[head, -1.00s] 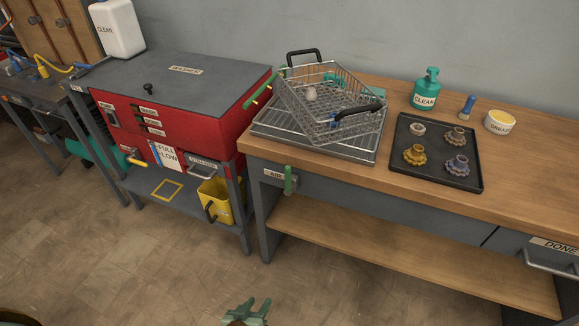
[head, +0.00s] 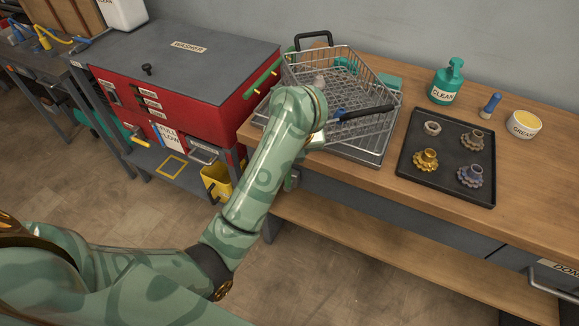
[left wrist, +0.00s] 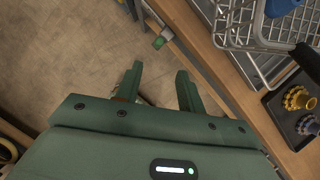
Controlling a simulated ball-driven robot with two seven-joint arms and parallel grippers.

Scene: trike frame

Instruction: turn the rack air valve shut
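The rack air valve shows in the left wrist view as a small green handle (left wrist: 159,42) on the bench's front, beside a pale label. A second earlier its handle hung straight down under the AIR label in the head view; now my left arm covers most of that spot. My left gripper (left wrist: 159,80) is open in the left wrist view, its two fingers apart with nothing between them. The valve lies just beyond the fingertips, apart from them. In the head view my left gripper is hidden behind its own forearm. My right gripper is not in view.
On the wooden bench (head: 375,185) stand a wire basket (head: 350,90) over a metal tray, a black tray (head: 405,180) with several gears, a CLEAN bottle (head: 446,82) and a grease tub (head: 524,124). The red washer (head: 210,115) and yellow bucket (head: 213,180) are to the left.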

